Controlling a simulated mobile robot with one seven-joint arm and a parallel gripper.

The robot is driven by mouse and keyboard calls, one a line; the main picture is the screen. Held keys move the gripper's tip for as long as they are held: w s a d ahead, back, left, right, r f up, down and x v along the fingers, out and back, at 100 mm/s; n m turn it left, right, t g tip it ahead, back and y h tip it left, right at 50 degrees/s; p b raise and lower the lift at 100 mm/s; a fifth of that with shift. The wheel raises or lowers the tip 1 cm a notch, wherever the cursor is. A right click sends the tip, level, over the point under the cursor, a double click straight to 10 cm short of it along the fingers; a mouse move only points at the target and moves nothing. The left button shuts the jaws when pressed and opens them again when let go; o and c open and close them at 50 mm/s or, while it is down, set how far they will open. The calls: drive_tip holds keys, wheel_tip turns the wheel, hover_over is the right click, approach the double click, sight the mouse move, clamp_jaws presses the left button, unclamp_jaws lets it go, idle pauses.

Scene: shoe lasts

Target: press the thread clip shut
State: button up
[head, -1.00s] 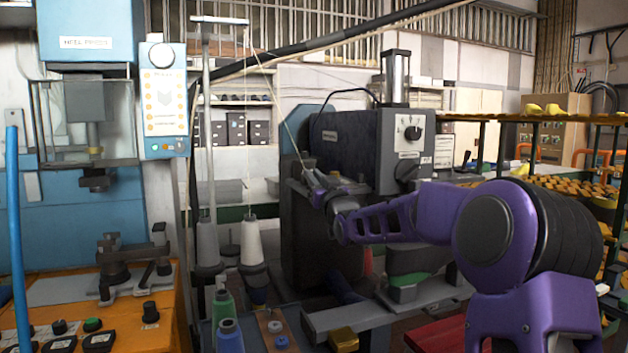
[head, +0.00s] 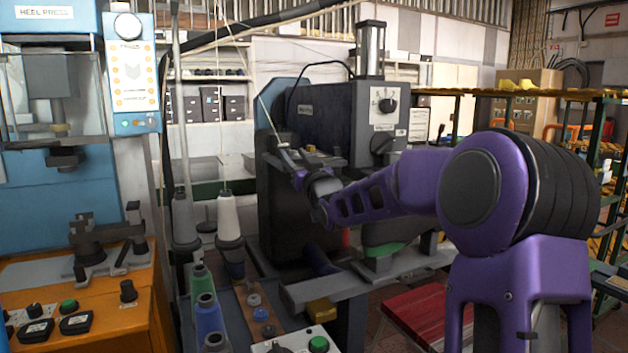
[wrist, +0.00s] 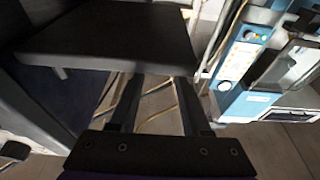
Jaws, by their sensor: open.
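I cannot make out the thread clip in either view. My gripper (head: 284,160) is in front of the dark sewing machine (head: 330,130) in the head view, close to the small ledge on its left side. I cannot tell whether it touches the ledge. In the wrist view my gripper (wrist: 155,88) has its two dark fingers apart, with nothing between them. A dark flat plate (wrist: 110,38) lies just beyond the fingertips there. A thread runs up from the machine near my gripper.
A red stool (head: 415,315) stands low at right, and racks are behind my arm.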

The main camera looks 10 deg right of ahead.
drive_tip(key=v, duration=1.3)
drive_tip(key=shift+s, duration=0.35)
drive_tip(key=shift+c, duration=0.3)
